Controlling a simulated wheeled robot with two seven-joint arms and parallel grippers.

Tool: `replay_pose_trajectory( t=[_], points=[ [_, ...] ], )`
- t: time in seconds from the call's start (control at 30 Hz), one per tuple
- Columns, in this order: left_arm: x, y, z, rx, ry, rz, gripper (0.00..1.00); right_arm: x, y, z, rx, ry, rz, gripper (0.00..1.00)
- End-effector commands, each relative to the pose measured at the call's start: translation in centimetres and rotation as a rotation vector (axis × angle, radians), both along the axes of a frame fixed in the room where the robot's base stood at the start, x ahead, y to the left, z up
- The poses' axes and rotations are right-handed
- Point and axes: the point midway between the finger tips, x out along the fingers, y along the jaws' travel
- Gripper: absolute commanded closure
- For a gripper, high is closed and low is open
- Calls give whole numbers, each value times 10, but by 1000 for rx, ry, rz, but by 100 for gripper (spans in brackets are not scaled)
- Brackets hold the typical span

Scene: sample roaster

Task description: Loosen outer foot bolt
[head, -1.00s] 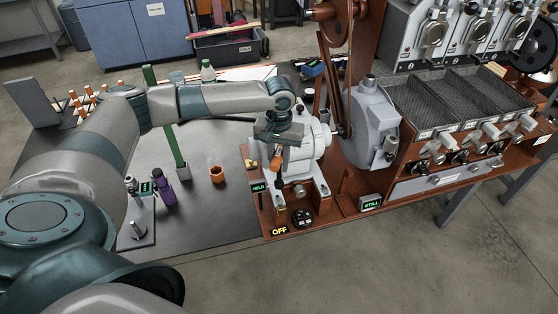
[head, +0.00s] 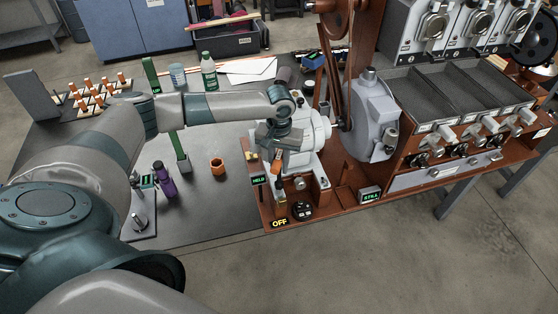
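A pale grey machine (head: 312,135) stands on a reddish-brown base at the end of the bench. My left gripper (head: 276,150) comes over its near left side, pointing down. It appears shut on an orange-handled tool (head: 277,157), whose lower part reaches down toward the front foot of the machine. A small yellowish part (head: 281,189) shows just below it. The outer foot bolt is too small and too covered to make out, and I cannot tell whether the tool touches it. My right gripper is not in view.
Signs read HELD (head: 258,180), OFF (head: 279,223) and STILL (head: 371,196). An orange cup (head: 217,166), a purple bottle (head: 163,180) and a green post (head: 181,150) stand on the dark bench left of the machine. A grey wheel housing (head: 371,120) stands close on the right.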

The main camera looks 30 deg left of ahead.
Motion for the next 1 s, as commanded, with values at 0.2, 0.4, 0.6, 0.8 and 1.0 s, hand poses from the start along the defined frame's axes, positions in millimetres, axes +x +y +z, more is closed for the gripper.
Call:
replay_pose_trajectory(
  t=[0.2,0.4,0.6,0.8,1.0],
  points=[
    [0,0,-3,-1,0,0,100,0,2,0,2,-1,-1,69],
    [0,0,-3,-1,0,0,100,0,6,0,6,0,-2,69],
    [0,0,-3,-1,1,-56,100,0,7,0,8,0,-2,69],
    [0,0,-3,-1,0,-294,100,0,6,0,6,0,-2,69],
    [0,1,-3,0,0,-498,100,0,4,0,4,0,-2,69]
  ],
)
